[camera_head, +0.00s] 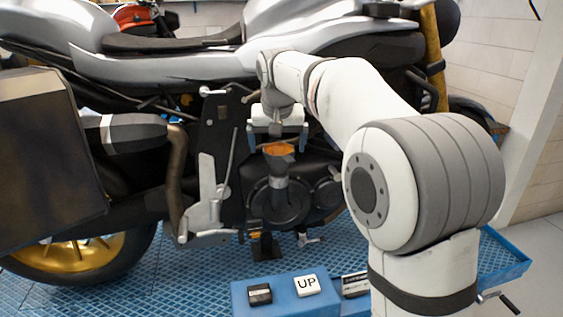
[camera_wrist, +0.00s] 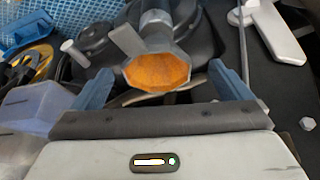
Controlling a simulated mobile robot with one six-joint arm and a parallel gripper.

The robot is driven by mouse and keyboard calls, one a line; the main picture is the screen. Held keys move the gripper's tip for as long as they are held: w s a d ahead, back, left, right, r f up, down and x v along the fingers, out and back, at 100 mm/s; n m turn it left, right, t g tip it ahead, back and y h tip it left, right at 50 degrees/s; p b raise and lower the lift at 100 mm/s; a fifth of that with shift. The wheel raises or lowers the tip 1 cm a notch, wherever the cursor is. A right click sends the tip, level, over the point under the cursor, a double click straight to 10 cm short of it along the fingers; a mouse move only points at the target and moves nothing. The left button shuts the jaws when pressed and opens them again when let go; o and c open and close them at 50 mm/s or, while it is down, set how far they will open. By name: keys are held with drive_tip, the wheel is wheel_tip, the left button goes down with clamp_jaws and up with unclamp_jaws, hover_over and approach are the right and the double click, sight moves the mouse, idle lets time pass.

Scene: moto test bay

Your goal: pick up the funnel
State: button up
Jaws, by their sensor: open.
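The funnel (camera_head: 278,166) has a grey body and an orange inside at its wide mouth. In the head view it stands against the dark engine cover of the motorcycle, just below my gripper (camera_head: 277,140). In the wrist view the funnel (camera_wrist: 157,72) shows its orange mouth toward the camera, with a flat grey tab on its left side. My gripper (camera_wrist: 163,85) is open there, with one blue finger on each side of the funnel's mouth. The spout's lower end is hidden in the wrist view.
The silver motorcycle (camera_head: 200,65) fills the back, with a dark side case (camera_head: 45,160) at left. Levers and a footrest bracket (camera_head: 213,150) lie left of the funnel. A blue box with black and white "UP" buttons (camera_head: 307,286) stands in front on the blue lift platform (camera_head: 190,275).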

drive_tip(key=x, duration=0.4)
drive_tip(key=shift+w+d+p, duration=0.1)
drive_tip(key=shift+d+p, duration=0.05)
drive_tip(key=shift+p, duration=0.25)
drive_tip(key=shift+r, duration=0.1)
drive_tip(key=shift+c, duration=0.5)
drive_tip(key=c, duration=1)
drive_tip(key=shift+o, duration=0.2)
drive_tip(key=shift+r, duration=0.1)
wheel_tip(320, 180, up, 10)
wheel_tip(320, 180, up, 5)
drive_tip(key=p, duration=0.5)
hover_over(279, 174)
drive_tip(key=shift+w, duration=0.45)
drive_tip(key=shift+f, duration=0.2)
